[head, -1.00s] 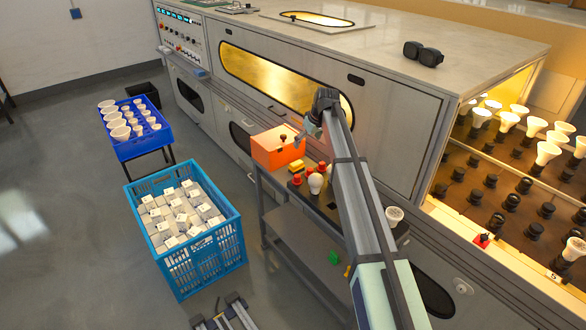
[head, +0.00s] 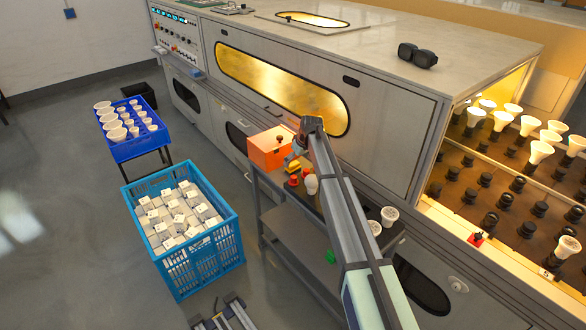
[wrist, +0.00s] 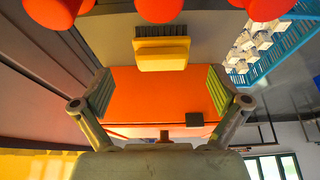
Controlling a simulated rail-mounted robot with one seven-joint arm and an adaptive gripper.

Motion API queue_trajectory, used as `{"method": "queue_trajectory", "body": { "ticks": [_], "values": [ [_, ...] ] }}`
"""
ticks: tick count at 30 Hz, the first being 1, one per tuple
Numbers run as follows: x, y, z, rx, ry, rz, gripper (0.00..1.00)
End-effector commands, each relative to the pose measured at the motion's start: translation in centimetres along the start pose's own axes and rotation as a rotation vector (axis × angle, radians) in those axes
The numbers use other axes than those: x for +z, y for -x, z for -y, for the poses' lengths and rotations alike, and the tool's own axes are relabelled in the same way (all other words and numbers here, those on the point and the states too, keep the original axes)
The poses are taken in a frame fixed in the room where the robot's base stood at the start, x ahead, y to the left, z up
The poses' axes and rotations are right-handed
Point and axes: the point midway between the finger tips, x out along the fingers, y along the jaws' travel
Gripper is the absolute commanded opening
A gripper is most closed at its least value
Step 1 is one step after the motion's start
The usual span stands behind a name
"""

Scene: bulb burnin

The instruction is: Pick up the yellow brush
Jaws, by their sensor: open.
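The yellow brush (wrist: 161,55) lies in the wrist view with its dark bristles at the top of the picture. In the head view the brush (head: 291,166) is a small yellow patch on the cart, partly hidden by my gripper. My gripper (wrist: 160,92) is open and empty, with a green-padded finger on each side. The brush lies ahead of the fingertips, roughly centred between them, with no contact visible. In the head view my gripper (head: 298,150) is just above the brush, beside the orange box.
The orange box (head: 266,150) stands close to my gripper on the cart. Red objects (head: 293,181) and a white bulb (head: 311,185) stand near the brush. The large machine (head: 400,120) rises behind the cart. A blue crate (head: 213,258) stands on the floor to the left.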

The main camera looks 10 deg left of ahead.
Motion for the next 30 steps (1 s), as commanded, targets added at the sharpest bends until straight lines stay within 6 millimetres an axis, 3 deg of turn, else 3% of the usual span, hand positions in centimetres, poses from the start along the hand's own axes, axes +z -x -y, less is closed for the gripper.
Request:
{"method": "queue_trajectory", "body": {
  "ticks": [10,18,20,24,30],
  "values": [
    [-0.2,-4.2,0.2,0.0,0.0,0.001,0.98],
    [-0.1,-4.7,0.2,0.0,0.0,0.0,0.98],
    [-0.1,-4.7,0.2,0.0,0.0,0.0,0.8],
    [-0.1,-4.7,0.2,0.0,0.0,0.0,0.33],
    [-0.1,-4.7,0.2,0.0,0.0,0.0,0.33]
  ]
}}
